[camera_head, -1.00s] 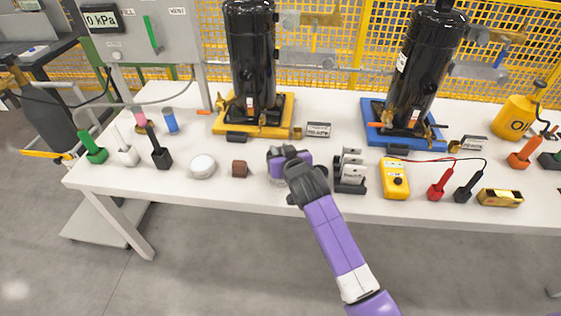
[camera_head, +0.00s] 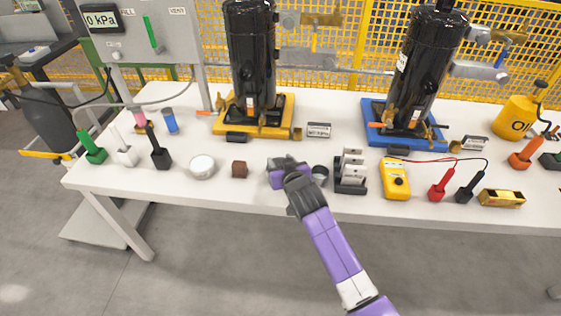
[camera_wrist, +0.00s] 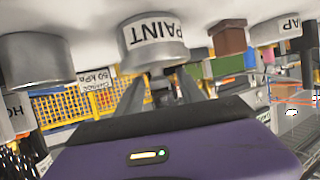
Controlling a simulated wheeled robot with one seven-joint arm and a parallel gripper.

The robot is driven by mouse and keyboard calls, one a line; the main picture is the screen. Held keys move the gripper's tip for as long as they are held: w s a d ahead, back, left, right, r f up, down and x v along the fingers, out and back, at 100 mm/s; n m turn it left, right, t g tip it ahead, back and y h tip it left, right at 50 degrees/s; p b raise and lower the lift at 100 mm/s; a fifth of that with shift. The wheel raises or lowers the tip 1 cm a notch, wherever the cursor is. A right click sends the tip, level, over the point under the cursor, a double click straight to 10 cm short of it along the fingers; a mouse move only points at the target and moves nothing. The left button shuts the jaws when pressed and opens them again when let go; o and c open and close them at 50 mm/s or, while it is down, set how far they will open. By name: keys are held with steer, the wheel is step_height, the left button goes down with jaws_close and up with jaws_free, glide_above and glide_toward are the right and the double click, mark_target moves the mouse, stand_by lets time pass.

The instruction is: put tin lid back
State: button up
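A grey tin labelled PAINT (camera_wrist: 152,40) shows upside down in the wrist view, straight ahead of my gripper. It has a wider rim at its top end; I cannot tell whether this rim is a separate lid. My gripper (camera_wrist: 160,84) has its two dark fingers apart at that rim, with the tips partly hidden. I cannot tell whether they hold it. In the head view my gripper (camera_head: 280,176) is low over the table and hides the PAINT tin. A dark-topped grey cylinder (camera_head: 320,172) stands just right of it, large at left in the wrist view (camera_wrist: 35,60).
A brown block (camera_head: 239,169) and a light round tin (camera_head: 203,166) stand to the left. A dark rack with grey plates (camera_head: 350,172) and a yellow multimeter (camera_head: 396,178) stand to the right. Two black compressors on yellow (camera_head: 225,126) and blue (camera_head: 375,125) bases stand behind.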

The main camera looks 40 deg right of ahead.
steer(key=shift+r, duration=0.2)
steer(key=shift+s+a, duration=0.15)
steer(key=shift+s, duration=0.15)
steer(key=s+a+r+n+t+y, duration=0.1)
steer(key=s+a+n+y, duration=0.1)
steer(key=s+a, duration=0.9)
steer(key=s+a+r+n+t+y, duration=0.1)
steer(key=s+a+n+y, duration=0.1)
steer(key=s+a, duration=0.9)
steer(key=s+a+r+n+y, duration=0.1)
steer(key=s+r, duration=0.3)
steer(key=s, duration=0.4)
steer(key=s+a+r+n+t+y, duration=0.1)
steer(key=s+r, duration=0.4)
steer(key=s, duration=0.4)
steer(key=shift+s+a+r+y+p, duration=0.2)
steer(key=shift+s+a+y+p, duration=0.1)
steer(key=shift+a, duration=0.05)
